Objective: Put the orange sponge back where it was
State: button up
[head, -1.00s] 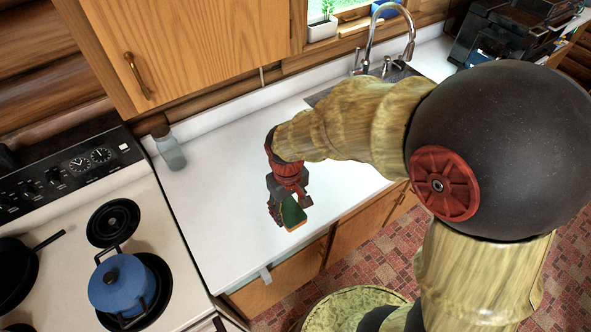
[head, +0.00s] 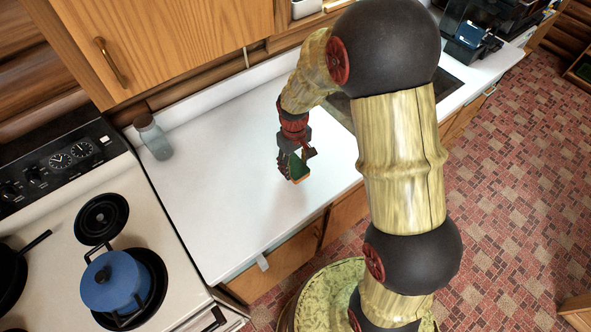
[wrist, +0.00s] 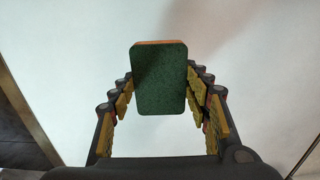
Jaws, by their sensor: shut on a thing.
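The orange sponge (head: 298,167) has a dark green scouring face and a thin orange side. It is in my gripper (head: 297,165), over the white counter in the head view. In the wrist view the sponge (wrist: 160,78) stands upright between the fingers of my gripper (wrist: 161,100), green face towards the camera and the orange edge at the top. The jaws are shut on it. Whether the sponge touches the counter is hard to tell; a faint shadow lies near it.
The white counter (head: 215,170) is mostly clear. A glass bottle (head: 153,138) stands at its back left corner. The stove (head: 130,225) with a blue pot (head: 115,282) is at left. A wooden cupboard (head: 160,40) hangs above. A dark sink (head: 345,115) lies behind my arm.

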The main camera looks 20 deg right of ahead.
aim_at(296, 170)
jog(key=shift+w+d+f, duration=0.2)
jog(key=shift+f, duration=0.15)
jog(key=shift+w+d+f+b, duration=0.1)
jog(key=shift+f+b, duration=0.2)
jog(key=shift+f, duration=1.4)
jog(key=shift+f, duration=0.2)
jog(key=o, duration=1.2)
